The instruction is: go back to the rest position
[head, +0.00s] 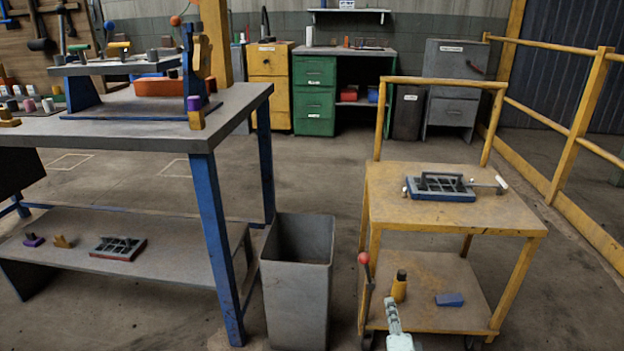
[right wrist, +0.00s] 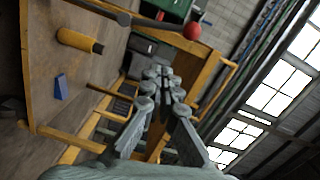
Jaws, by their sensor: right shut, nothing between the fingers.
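My right gripper (head: 391,308) shows at the bottom of the head view, in front of the yellow cart's lower shelf. In the right wrist view its fingers (right wrist: 158,74) are together with nothing between them. My left gripper is not in view. The yellow cart (head: 390,226) stands at the right in the head view.
A blue tray-like part (head: 440,194) lies on the cart top. A yellow cylinder (head: 399,287) and a blue wedge (head: 450,300) are on its lower shelf. A red-knobbed lever (head: 364,259) rises beside my gripper. A grey bin (head: 296,290) stands between cart and workbench (head: 180,132).

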